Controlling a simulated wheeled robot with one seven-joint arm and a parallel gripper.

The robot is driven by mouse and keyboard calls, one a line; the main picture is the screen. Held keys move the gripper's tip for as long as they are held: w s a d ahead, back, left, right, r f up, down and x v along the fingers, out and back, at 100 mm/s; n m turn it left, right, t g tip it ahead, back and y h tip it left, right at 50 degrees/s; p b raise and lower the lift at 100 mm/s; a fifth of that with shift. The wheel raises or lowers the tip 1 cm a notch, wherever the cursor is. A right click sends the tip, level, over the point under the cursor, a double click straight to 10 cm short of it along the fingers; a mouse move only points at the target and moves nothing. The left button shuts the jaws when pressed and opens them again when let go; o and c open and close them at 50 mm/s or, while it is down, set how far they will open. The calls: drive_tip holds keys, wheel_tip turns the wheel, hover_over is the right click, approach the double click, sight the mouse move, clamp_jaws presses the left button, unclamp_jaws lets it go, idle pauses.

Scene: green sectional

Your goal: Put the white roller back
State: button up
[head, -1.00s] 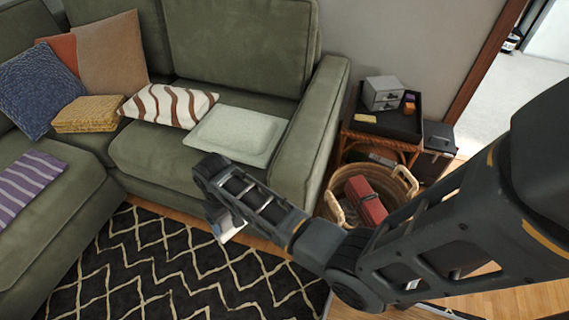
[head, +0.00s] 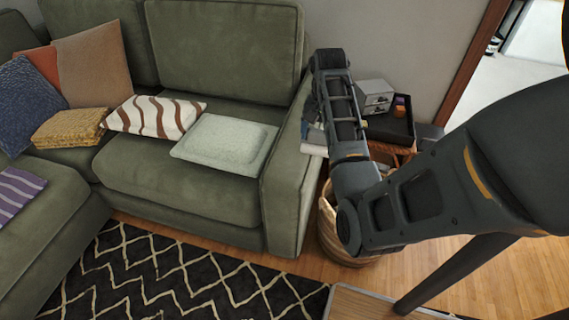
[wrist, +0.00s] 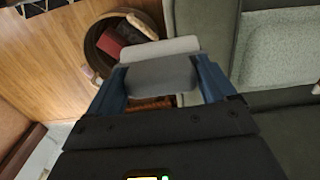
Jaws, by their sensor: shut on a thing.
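My gripper (head: 311,132) hangs at the outer side of the sofa's right arm, above the basket area, and is mostly hidden behind my arm. In the wrist view my gripper (wrist: 162,80) has its blue fingers on both sides of a pale grey-white block-like thing, the white roller (wrist: 160,49). Its near face is in shadow. A white bit of the roller (head: 313,149) shows below the gripper in the head view. The round wicker basket (head: 332,238) stands on the floor below, partly covered by my arm. In the wrist view the basket (wrist: 92,58) holds a red thing (wrist: 110,43).
A rattan side table (head: 395,149) with a black tray (head: 392,130) and grey drawer box (head: 376,92) stands behind my arm. The green sofa (head: 285,190) is close on the left. A patterned rug (head: 170,280) lies in front. Wooden floor (head: 490,290) is open at right.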

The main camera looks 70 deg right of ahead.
drive_tip(key=shift+w+a+f, duration=0.3)
drive_tip(key=shift+w+f, duration=1.35)
drive_tip(key=shift+f, duration=0.05)
drive_tip(key=shift+w+a+f, duration=0.35)
drive_tip(key=shift+w+f, duration=1.3)
drive_tip(key=shift+w+a+f, duration=0.3)
drive_tip(key=shift+w+f, duration=1.35)
drive_tip(key=shift+f, duration=0.05)
drive_tip(key=shift+f, duration=0.15)
drive_tip(key=o, duration=0.8)
drive_tip(key=shift+c, duration=0.2)
